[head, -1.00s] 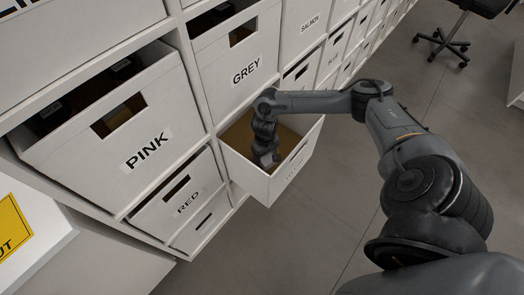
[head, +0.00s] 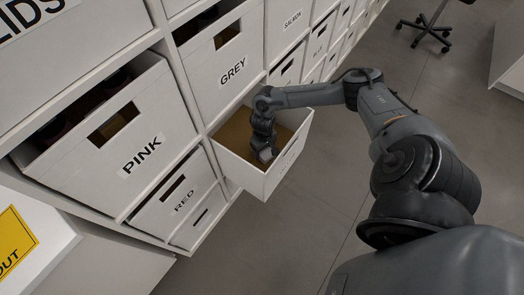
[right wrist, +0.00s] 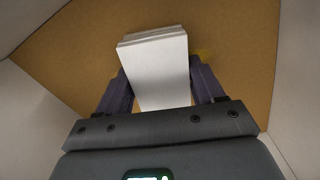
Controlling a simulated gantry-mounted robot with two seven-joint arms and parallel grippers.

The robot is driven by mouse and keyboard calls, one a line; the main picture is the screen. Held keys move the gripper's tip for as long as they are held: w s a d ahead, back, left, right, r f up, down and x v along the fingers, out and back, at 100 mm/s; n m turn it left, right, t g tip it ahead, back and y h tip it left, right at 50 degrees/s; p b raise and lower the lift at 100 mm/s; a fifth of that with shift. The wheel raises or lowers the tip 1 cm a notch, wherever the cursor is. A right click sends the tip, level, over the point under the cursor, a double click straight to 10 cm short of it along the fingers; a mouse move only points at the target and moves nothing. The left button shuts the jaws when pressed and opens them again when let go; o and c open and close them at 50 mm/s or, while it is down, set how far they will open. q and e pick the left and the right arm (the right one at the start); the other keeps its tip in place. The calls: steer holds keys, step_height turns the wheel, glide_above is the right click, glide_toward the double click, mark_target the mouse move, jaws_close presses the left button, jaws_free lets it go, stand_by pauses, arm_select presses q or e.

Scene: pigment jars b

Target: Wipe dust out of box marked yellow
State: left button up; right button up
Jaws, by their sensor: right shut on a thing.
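The pulled-out white box (head: 243,176) has a brown floor, and its front label is too slanted to read clearly. My right gripper (head: 266,153) reaches down inside this box. In the right wrist view it is shut on a white block-like wiper (right wrist: 155,62), held between the two dark fingers. The wiper is over the brown box floor (right wrist: 75,65); I cannot tell if it touches. A small patch of yellow dust (right wrist: 204,54) shows on the floor just right of the wiper, partly hidden by it and a finger. My left gripper is not in view.
The box marked GREY (head: 220,62) juts out above, and the boxes marked PINK (head: 115,145) and RED (head: 175,203) are to the left. Box walls rise close on both sides of my right gripper. Open floor (head: 300,240) lies to the right.

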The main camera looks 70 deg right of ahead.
steer(key=shift+w+d+f, duration=0.1)
steer(key=shift+w, duration=1)
steer(key=shift+w+d, duration=0.2)
steer(key=shift+w, duration=0.6)
steer(key=shift+s+d, duration=0.1)
steer(key=shift+d, duration=0.3)
steer(key=shift+s+d, duration=0.1)
steer(key=shift+d, duration=0.35)
steer(key=shift+s+d, duration=0.15)
steer(key=shift+s+r+p, duration=0.25)
steer(key=shift+s+p, duration=0.25)
steer(key=shift+p, duration=0.5)
steer(key=shift+s+a+p, duration=0.35)
steer(key=shift+s+p, duration=0.5)
steer(key=shift+p, duration=0.3)
steer(key=shift+s+a+p, duration=0.15)
steer(key=shift+s+p, duration=0.35)
steer(key=shift+p, duration=0.1)
